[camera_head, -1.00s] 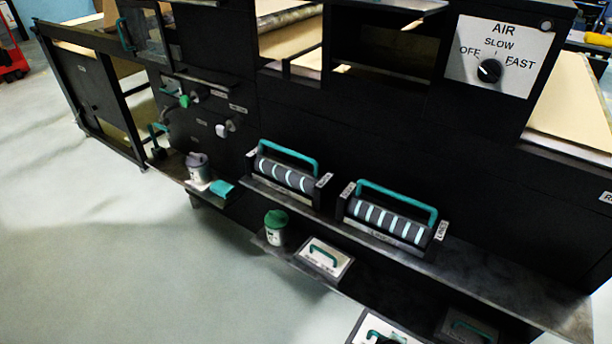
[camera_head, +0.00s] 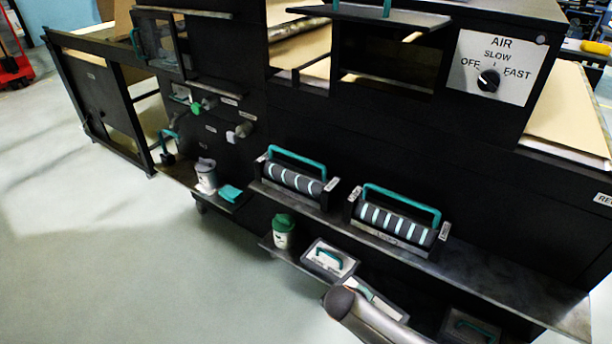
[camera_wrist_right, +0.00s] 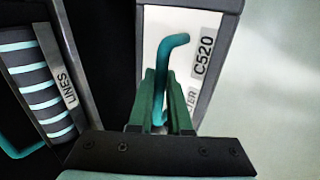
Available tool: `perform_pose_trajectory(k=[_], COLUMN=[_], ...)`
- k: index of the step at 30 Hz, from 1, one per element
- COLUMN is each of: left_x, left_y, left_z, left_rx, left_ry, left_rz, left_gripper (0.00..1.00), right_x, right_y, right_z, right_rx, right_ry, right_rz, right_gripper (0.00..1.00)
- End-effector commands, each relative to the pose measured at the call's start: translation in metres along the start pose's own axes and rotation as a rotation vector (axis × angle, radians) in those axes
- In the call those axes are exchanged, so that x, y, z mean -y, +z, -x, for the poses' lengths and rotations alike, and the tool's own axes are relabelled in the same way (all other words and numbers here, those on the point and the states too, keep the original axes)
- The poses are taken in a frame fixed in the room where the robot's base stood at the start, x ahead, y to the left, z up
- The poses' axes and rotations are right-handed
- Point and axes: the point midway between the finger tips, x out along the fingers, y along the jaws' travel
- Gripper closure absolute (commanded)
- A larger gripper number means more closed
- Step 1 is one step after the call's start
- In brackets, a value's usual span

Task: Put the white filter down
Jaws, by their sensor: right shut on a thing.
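The white filter (camera_wrist_right: 180,28) has a white face, a grey rim, a C520 label and a teal handle (camera_wrist_right: 170,48). My right gripper (camera_wrist_right: 162,88) is shut on that handle in the right wrist view. In the head view part of the white filter (camera_head: 388,303) shows at the bottom centre, largely covered by my grey right arm. It is beside the lower shelf's white-faced block; I cannot tell whether its underside touches the shelf. My left gripper is not in view.
Another white-faced block with a teal handle (camera_head: 330,259) and a green-lidded cup (camera_head: 283,231) stand on the lower shelf. Two striped rollers (camera_head: 294,178) (camera_head: 395,217) sit on the shelf above. A dark block (camera_head: 470,328) lies right. Open floor is at left.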

Motion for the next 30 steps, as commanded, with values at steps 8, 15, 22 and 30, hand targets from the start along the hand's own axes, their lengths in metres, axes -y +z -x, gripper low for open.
perform_pose_trajectory(k=[8,15,22,30], left_x=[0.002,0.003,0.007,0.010], left_y=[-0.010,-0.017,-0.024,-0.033], left_z=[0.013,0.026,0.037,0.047], left_rx=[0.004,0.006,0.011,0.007], left_ry=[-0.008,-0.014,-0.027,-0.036], left_rz=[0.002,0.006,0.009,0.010], left_gripper=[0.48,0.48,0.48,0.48], right_x=[-0.044,-0.068,-0.096,-0.139], right_y=[-0.061,-0.063,-0.013,0.069], right_z=[0.100,0.186,0.248,0.298], right_rx=[0.060,0.136,0.236,0.365], right_ry=[0.013,0.014,0.013,0.007], right_rz=[-0.103,-0.212,-0.356,-0.551], right_gripper=[1.00,1.00,1.00,1.00])
